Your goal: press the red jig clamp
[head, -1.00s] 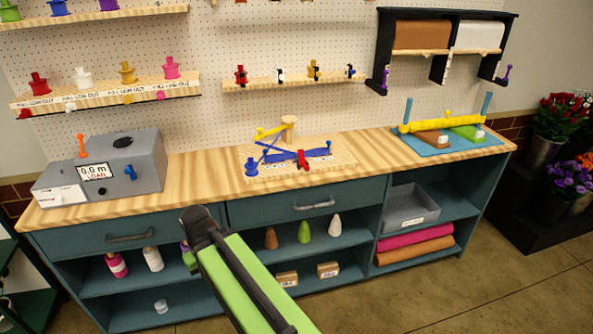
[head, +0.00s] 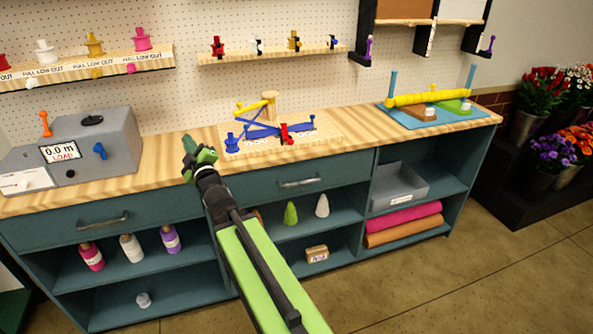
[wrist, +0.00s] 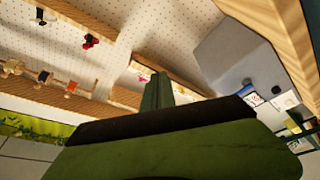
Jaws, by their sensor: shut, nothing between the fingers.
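The red jig clamp (head: 285,135) stands on the light wooden jig board (head: 320,137) in the middle of the bench, in the head view. Blue bars (head: 262,131) and a yellow piece (head: 252,107) on a wooden post are beside it. My gripper (head: 196,160) is shut and empty at the front edge of the bench, left of the jig and apart from the clamp. In the wrist view the green gripper (wrist: 157,92) points toward the pegboard and shelves. I do not make out the jig clamp there.
A grey machine (head: 95,145) stands on the bench at left, and a blue tray (head: 450,117) with a yellow roll at right. Several spools sit on wall shelves (head: 270,55) above. Bare bench top (head: 360,122) lies between jig and tray.

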